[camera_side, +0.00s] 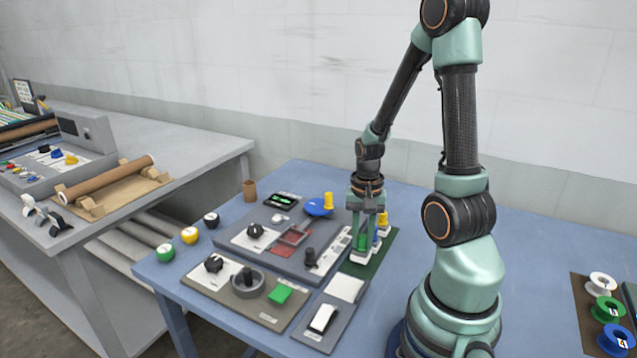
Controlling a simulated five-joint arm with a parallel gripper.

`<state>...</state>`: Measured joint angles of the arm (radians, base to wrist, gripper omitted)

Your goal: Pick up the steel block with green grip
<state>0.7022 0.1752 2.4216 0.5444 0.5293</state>
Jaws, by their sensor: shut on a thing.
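The block with the green grip (362,242) has a pale base and stands upright at the left edge of the dark green mat (384,262). My gripper (363,231) points straight down over it and is shut on the green grip. The fingers hide part of the grip. I cannot tell whether the base touches the mat. A block with a blue grip (377,241) and one with a yellow grip (384,219) stand close behind it to the right.
A grey panel with a black lever (310,257) and knob (255,231) lies close to the left. Colored spools (604,311) are at the far right. Blue table (405,232) is clear behind the mat.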

